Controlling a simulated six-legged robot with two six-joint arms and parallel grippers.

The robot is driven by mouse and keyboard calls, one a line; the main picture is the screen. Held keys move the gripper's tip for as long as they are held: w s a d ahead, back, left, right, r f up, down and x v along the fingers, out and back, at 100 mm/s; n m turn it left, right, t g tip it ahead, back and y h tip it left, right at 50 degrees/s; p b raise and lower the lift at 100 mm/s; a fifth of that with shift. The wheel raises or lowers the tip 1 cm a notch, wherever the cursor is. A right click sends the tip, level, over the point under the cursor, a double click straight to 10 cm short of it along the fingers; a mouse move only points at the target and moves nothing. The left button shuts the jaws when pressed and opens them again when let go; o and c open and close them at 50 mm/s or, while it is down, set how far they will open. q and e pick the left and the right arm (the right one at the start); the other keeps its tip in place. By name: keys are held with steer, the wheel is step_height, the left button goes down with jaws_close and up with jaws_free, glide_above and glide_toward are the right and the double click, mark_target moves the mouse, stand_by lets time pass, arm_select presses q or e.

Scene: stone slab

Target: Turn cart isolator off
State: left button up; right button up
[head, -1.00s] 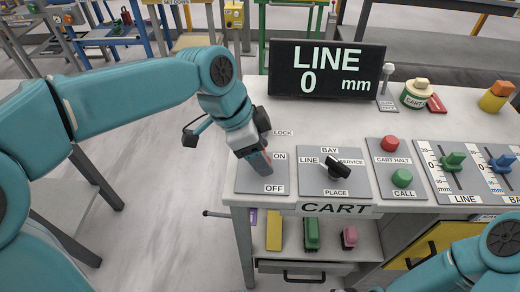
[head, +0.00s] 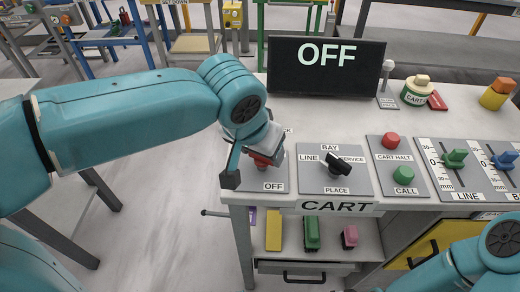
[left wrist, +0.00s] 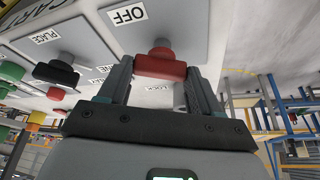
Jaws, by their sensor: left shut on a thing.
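The cart isolator is a red handle (head: 262,160) on a grey plate at the left end of the console, with an OFF label (head: 274,187) at the plate's front edge. My left gripper (head: 258,157) is down at this plate and partly covers the handle and the other labels. In the left wrist view the red handle (left wrist: 160,66) lies between the two fingers of my left gripper (left wrist: 160,74), which is shut on it. The display (head: 326,66) behind reads OFF. My right arm shows at the bottom right; its gripper is out of view.
Right of the isolator are a black selector knob (head: 338,165), a red button (head: 391,140), a green button (head: 403,175), and green (head: 455,158) and blue (head: 504,160) sliders. A white-knobbed lever (head: 387,72) stands beside the display. A shelf with coloured blocks is below.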

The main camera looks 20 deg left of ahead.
arm_select(q)
steer(key=n+y+b, duration=0.1)
steer(key=n+y, duration=0.1)
steer(key=n, duration=0.2)
steer(key=shift+d+n, duration=0.15)
steer(key=shift+n, duration=0.25)
stand_by(0.4)
steer(key=o, duration=1.1)
steer(key=shift+c, duration=0.2)
steer(key=p+v, duration=0.3)
steer(key=v, duration=1.3)
steer(key=shift+r+p, duration=0.25)
steer(key=shift+p, duration=0.05)
steer(key=shift+w+d, duration=0.1)
